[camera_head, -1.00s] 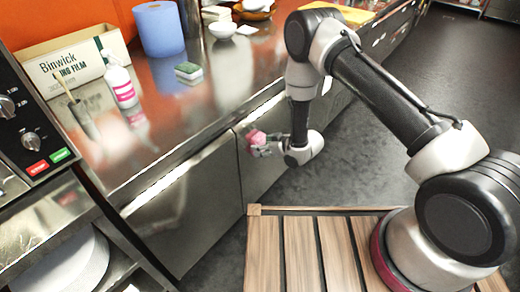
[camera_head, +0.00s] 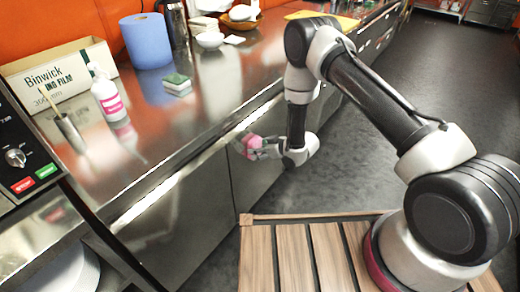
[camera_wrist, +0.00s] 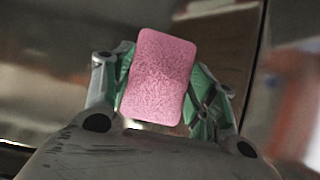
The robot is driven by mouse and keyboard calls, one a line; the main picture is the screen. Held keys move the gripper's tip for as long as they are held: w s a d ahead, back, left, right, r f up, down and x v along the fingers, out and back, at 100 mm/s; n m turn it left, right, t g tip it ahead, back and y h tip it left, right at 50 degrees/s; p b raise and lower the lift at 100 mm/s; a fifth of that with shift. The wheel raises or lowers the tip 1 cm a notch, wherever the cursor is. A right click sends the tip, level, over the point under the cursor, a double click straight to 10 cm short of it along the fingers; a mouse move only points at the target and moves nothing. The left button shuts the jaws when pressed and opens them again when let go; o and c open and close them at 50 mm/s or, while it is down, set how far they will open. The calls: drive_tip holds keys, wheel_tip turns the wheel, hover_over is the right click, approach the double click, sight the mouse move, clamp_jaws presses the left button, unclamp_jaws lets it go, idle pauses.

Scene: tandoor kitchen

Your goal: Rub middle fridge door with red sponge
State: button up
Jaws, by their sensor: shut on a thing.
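A pink-red sponge (camera_wrist: 160,78) is held between the green-padded fingers of my gripper (camera_wrist: 160,100) in the wrist view. In the head view my gripper (camera_head: 262,150) holds the sponge (camera_head: 251,144) in front of the steel doors under the counter. The middle fridge door (camera_head: 258,178) is the steel panel beside and behind the gripper. The sponge is close to this door; I cannot tell whether it touches. A wider steel door (camera_head: 185,225) lies to the left.
The steel counter (camera_head: 215,98) bears a green-and-white sponge (camera_head: 177,84), a spray-type bottle (camera_head: 108,97), a blue roll (camera_head: 147,42) and a film box (camera_head: 60,75). A slatted wooden surface (camera_head: 290,258) lies in front. Grey floor is clear at right.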

drive_tip(key=shift+s+a, duration=2.25)
drive_tip(key=shift+s, duration=0.15)
drive_tip(key=s+d, duration=0.3)
drive_tip(key=d, duration=0.2)
drive_tip(key=shift+s, duration=0.35)
drive_tip(key=shift+s+d, duration=0.95)
drive_tip(key=shift+d, duration=0.2)
